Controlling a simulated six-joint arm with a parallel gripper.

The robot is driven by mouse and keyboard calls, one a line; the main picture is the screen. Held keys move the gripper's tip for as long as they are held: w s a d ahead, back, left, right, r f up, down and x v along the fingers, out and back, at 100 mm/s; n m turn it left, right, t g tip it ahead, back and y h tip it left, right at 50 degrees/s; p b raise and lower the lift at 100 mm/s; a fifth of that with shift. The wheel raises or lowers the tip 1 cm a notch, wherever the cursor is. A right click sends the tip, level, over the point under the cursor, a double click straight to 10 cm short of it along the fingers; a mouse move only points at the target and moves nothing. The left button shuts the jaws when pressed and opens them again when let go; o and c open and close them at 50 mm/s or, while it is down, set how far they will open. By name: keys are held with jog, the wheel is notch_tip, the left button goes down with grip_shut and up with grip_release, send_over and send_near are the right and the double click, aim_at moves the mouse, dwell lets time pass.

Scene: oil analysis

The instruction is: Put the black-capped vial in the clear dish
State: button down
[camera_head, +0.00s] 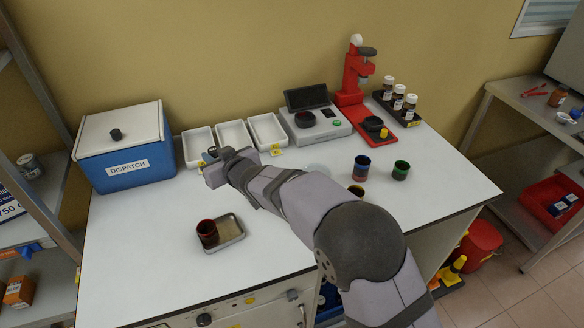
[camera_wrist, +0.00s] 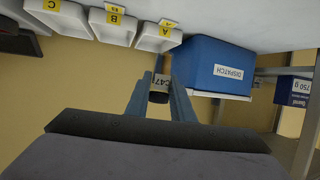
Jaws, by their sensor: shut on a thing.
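My gripper (camera_head: 208,158) is shut on a small vial, in front of the leftmost white tray in the head view. In the wrist view the vial (camera_wrist: 160,84) sits between the two fingers of my gripper (camera_wrist: 159,90), with a white label and a black cap. In the head view the vial is hardly visible at the gripper. A pale, faint round shape, likely the clear dish (camera_head: 317,167), lies on the bench behind my forearm, partly hidden.
White trays A (camera_head: 198,146), B (camera_head: 233,135) and C (camera_head: 268,132) stand along the back beside the blue dispatch box (camera_head: 125,150). A metal tray (camera_head: 231,230) holds a dark red cup. Dark cups (camera_head: 361,170) stand right of the dish.

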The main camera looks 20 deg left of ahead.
jog(key=w+d+r+m+t+h+b, duration=0.1)
jog(key=w+d+m+t+h+b, duration=0.3)
jog(key=w+d, duration=1.4)
jog(key=shift+w+d+m+t, duration=0.35)
jog(key=shift+d+m+t, duration=0.25)
jog(key=shift+d, duration=1.35)
jog(key=shift+f, duration=0.1)
jog(key=shift+f+p, duration=0.75)
jog(key=shift+f, duration=4.2)
